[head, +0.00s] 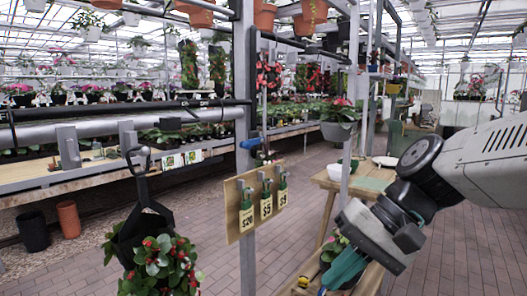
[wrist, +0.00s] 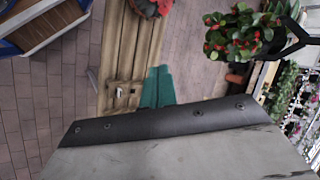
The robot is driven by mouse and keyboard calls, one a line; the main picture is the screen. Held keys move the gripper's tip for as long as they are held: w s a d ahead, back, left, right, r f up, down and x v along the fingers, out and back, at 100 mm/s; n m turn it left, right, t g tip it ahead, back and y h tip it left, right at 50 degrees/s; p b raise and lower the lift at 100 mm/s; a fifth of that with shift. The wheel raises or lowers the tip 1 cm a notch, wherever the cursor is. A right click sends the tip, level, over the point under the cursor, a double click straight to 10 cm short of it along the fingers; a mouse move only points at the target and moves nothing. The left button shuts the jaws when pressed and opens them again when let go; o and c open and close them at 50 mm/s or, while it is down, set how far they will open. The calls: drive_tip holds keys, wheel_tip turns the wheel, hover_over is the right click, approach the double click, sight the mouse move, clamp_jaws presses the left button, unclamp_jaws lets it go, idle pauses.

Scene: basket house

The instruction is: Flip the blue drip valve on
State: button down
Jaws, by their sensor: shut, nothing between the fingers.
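The blue drip valve handle (head: 250,143) shows small in the head view, on the grey upright post just above the wooden price board. It sits tilted, its right end higher. I cannot make it out in the wrist view. My gripper (head: 347,267) is low at the right of the head view, well to the right of and below the blue handle, apart from it. Its teal fingers are together with nothing between them. The fingers also show in the wrist view (wrist: 158,84), over a wooden slatted bench.
A wooden board (head: 238,215) with price tags and green-handled tools hangs on the post. A hanging red-flowered plant (head: 160,265) is in front at left. A wooden bench (head: 368,183) stands beyond my arm. Brick floor (head: 450,240) lies open at right.

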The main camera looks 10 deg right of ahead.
drive_tip(key=w+a+r+m+t+y, duration=0.25)
drive_tip(key=w+r+y, duration=0.2)
drive_tip(key=w, duration=0.55)
drive_tip(key=m+t+y, duration=0.4)
drive_tip(key=m+t, duration=0.3)
drive_tip(key=t, duration=0.1)
approach(256, 143)
drive_tip(key=d, duration=0.1)
drive_tip(key=s+d+f, duration=0.2)
drive_tip(key=d, duration=0.1)
drive_tip(key=shift+s+f, duration=0.1)
drive_tip(key=shift+f, duration=0.1)
drive_tip(key=w+a+r, duration=0.2)
drive_tip(key=w+a, duration=0.1)
drive_tip(key=a, duration=0.7)
drive_tip(key=shift+a+r, duration=0.4)
drive_tip(key=shift+d, duration=0.1)
